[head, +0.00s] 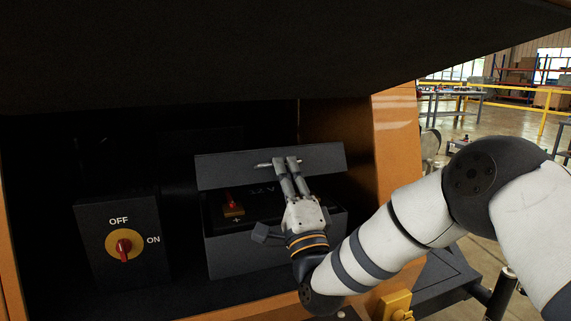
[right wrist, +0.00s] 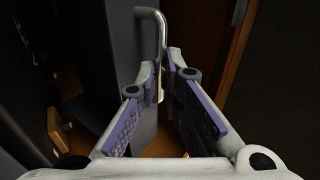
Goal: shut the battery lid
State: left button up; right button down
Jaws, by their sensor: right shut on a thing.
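The battery lid (head: 225,172) is a dark panel standing raised at the back of the dark battery box (head: 240,257). Its thin metal handle (head: 263,165) shows beside my right fingertips; in the right wrist view the bent handle (right wrist: 152,13) runs down between the fingers. My right gripper (head: 286,162) is shut on the handle, reaching over the open box. The battery inside shows a red terminal (head: 232,204) and a "12V" marking; my gripper and wrist hide its right part. My left gripper is not in view.
An OFF/ON switch box (head: 122,245) with a red knob stands left of the battery box. The orange cabinet post (head: 396,135) is close on the right, and the dark raised cover (head: 230,50) hangs overhead. A yellow latch (head: 396,305) sits at the lower right.

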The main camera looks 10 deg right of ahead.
jog(key=shift+w+f, duration=0.1)
jog(key=shift+f, duration=0.45)
jog(key=c, duration=2.1)
grip_release()
jog(key=shift+o, duration=0.5)
jog(key=shift+w, duration=0.15)
jog(key=shift+a, duration=0.1)
jog(key=v, duration=1.2)
jog(key=shift+r, duration=0.3)
